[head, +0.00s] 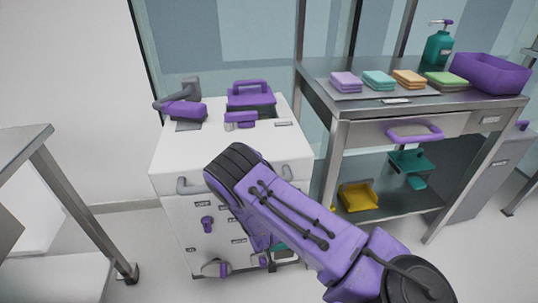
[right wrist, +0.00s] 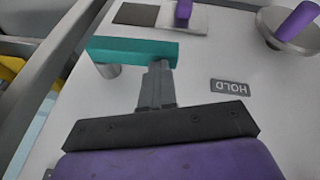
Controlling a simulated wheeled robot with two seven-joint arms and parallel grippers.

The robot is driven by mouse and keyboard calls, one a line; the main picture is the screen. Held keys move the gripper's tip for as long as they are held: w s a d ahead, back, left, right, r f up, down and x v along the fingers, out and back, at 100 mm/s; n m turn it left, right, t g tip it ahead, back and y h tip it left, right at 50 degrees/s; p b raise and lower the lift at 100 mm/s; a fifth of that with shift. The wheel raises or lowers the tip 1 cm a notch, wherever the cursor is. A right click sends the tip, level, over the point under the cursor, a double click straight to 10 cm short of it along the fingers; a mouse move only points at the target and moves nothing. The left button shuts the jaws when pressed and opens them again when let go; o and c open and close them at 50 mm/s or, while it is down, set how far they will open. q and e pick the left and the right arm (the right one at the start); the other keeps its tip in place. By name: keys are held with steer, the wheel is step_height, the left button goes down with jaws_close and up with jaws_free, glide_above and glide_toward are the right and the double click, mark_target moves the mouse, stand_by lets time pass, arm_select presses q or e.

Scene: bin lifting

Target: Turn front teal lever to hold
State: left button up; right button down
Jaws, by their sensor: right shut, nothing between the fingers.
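The teal lever (right wrist: 130,50) is a flat bar on the white cabinet front, in the right wrist view. It runs across the picture, with a grey round pivot partly visible under its left end. A HOLD label (right wrist: 230,87) sits on the panel to the right of the lever. My right gripper (right wrist: 158,68) is shut and empty, its fingertips at the lever's lower edge; I cannot tell if they touch. In the head view my right arm covers much of the cabinet front and hides the gripper; a bit of teal (head: 281,248) shows beside it. My left gripper is not in view.
The white cabinet (head: 165,160) has a purple knob (head: 207,224) and a lower dial (head: 216,268) on its front. Purple items stand on its top. A steel table (head: 330,100) with folded cloths and a purple bin (head: 490,73) stands to the right. Another table (head: 25,145) is at left.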

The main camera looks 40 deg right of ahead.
steer(key=shift+a+f, duration=0.35)
steer(key=shift+a, duration=0.1)
steer(key=r+p, duration=0.2)
steer(key=p, duration=0.1)
steer(key=r+p, duration=0.2)
steer(key=r, duration=0.1)
steer(key=shift+w+d+r+p, duration=0.1)
steer(key=shift+d+r+p, duration=0.1)
steer(key=shift+r+p, duration=0.2)
steer(key=w+a+r, duration=0.1)
steer(key=a+r, duration=0.2)
steer(key=a, duration=0.5)
steer(key=shift+w+a, duration=0.2)
steer(key=shift+a, duration=0.1)
steer(key=shift+r, duration=0.1)
